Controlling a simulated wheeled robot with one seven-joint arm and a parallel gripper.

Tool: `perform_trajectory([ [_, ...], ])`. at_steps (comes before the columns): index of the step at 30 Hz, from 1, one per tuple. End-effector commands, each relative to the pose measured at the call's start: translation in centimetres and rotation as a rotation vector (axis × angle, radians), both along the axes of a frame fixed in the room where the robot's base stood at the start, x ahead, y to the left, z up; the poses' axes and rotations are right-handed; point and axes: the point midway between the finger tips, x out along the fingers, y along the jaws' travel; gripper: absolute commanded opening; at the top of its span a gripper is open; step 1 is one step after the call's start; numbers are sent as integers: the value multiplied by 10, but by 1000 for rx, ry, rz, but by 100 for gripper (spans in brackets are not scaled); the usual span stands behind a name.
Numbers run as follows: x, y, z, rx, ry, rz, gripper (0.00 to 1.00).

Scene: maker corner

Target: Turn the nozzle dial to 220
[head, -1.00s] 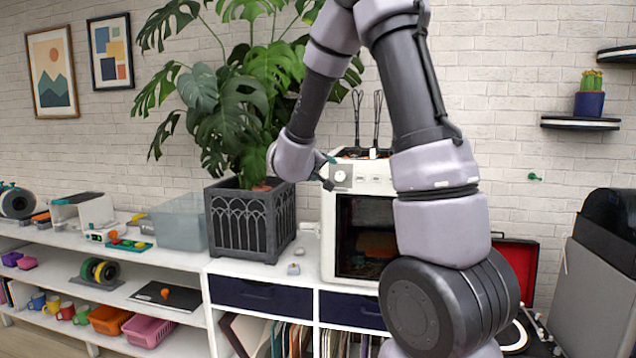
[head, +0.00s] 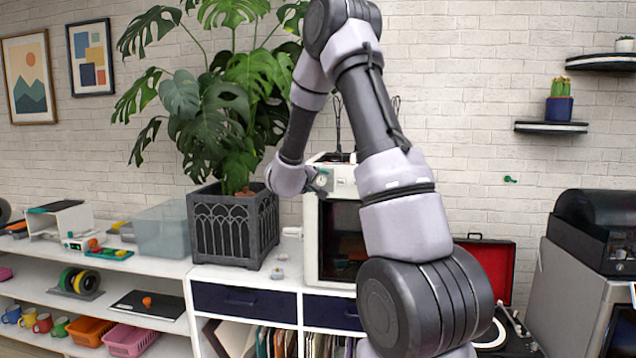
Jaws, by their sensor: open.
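The white printer (head: 311,237) stands on the cabinet with a dark front window, partly hidden behind my arm. Its dial (head: 322,180) is a small round knob on a grey plate at the upper left of its front. The dial's marks are too small to read. My gripper (head: 317,181) is at the dial, reaching it from the left. Its fingers are small and partly hidden by the wrist. It is open, and I cannot tell whether the fingers touch the dial.
A monstera in a dark planter (head: 233,228) stands close to the left of the printer and my wrist. Small grey parts lie on the white cabinet top (head: 225,276). A red open case (head: 490,262) is to the right. A wall shelf (head: 550,127) is at upper right.

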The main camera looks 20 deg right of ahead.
Motion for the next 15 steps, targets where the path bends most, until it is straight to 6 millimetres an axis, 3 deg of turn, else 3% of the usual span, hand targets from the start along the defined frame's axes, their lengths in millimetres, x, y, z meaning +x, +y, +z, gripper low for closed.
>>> perform_trajectory([
  [7,1,0,0,1,0,1,71],
  [8,1,0,0,1,0,1,67],
  [13,1,0,0,1,0,1,2],
  [15,1,0,0,1,0,1,0],
])
